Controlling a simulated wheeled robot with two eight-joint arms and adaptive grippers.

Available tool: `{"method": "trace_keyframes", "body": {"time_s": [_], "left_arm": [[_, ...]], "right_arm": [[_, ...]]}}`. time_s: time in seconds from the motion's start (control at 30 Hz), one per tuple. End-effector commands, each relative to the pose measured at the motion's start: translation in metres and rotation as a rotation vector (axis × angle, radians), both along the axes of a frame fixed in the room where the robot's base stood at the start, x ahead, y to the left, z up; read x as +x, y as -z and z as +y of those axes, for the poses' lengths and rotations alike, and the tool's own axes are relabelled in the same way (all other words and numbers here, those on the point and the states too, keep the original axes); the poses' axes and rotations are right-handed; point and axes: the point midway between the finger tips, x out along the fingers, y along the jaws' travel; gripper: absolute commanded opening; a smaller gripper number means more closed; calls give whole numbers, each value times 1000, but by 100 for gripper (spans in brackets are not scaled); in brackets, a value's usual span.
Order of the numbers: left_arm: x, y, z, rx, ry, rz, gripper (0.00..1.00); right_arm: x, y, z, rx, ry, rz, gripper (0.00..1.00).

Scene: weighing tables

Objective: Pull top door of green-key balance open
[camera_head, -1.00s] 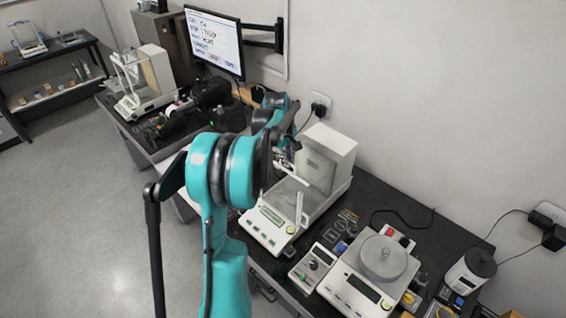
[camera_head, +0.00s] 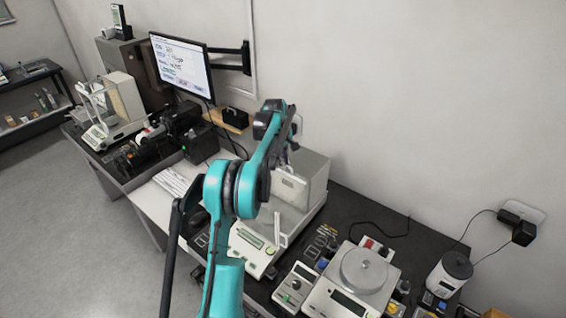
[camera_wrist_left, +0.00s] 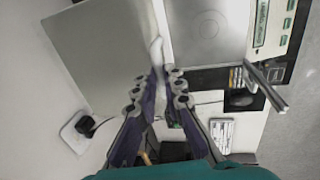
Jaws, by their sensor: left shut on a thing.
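The green-key balance (camera_head: 249,238) stands on the dark table in the middle of the head view, with a tall pale rear housing (camera_head: 313,178). My left arm passes in front of its left part. In the wrist view its green keys (camera_wrist_left: 288,21) are at top right, beside the weighing chamber with a round pan (camera_wrist_left: 209,24). My left gripper (camera_wrist_left: 159,72) is shut on a slim white handle (camera_wrist_left: 156,49), which I take to belong to the top door. The gripper is also above the balance in the head view (camera_head: 291,148), small and partly hidden. My right gripper is not in view.
A small keypad device (camera_head: 296,286) and a second balance with a round pan (camera_head: 364,268) stand to the right. Another glass-sided balance (camera_head: 112,112) is at far left. A monitor (camera_head: 183,65) on a wall arm stands behind. The wall is close behind the table.

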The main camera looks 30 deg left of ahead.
Motion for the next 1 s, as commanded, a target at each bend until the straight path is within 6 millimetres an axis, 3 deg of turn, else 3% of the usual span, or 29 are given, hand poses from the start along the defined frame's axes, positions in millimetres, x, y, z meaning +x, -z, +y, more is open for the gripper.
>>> {"method": "trace_keyframes", "body": {"time_s": [0.03, 0.13, 0.43, 0.57, 1.0], "left_arm": [[0, 0, 0, 0, 0, 0, 0], [0, 0, 0, 0, 0, 0, 30], [0, -1, 0, 0, 0, 0, 31], [-2, -10, 0, 0, 0, 0, 31], [-19, -96, 2, 0, 0, 0, 31]], "right_arm": [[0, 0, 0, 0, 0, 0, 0], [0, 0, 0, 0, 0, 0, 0], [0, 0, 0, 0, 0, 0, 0], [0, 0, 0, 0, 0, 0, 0], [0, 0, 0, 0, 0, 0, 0]]}}
